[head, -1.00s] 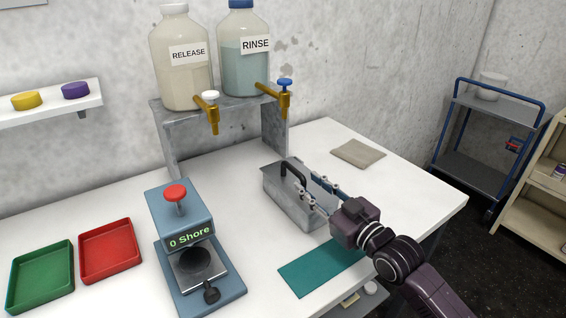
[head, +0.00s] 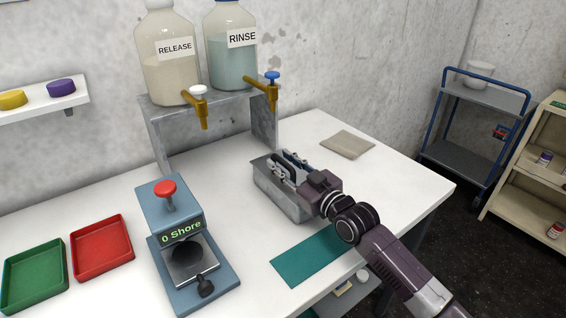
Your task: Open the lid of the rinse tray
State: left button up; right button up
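The rinse tray (head: 278,198) is a grey metal box on the white table, below the RINSE bottle. Its lid (head: 262,163) is on, and the lid's dark arched handle is partly hidden by my gripper. My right gripper (head: 285,167) is over the lid from the right, its two fingers apart on either side of the handle. I see a gap between the fingers, and I cannot tell whether they touch the handle. My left gripper is not in view.
A RELEASE bottle (head: 167,55) and a RINSE bottle (head: 231,50) stand on a grey stand with taps. A Shore tester (head: 170,210), red tray (head: 102,248) and green tray (head: 34,277) are left. A teal mat (head: 300,258) and beige cloth (head: 347,144) lie near the rinse tray.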

grip_shut()
jog(key=shift+r, duration=0.1)
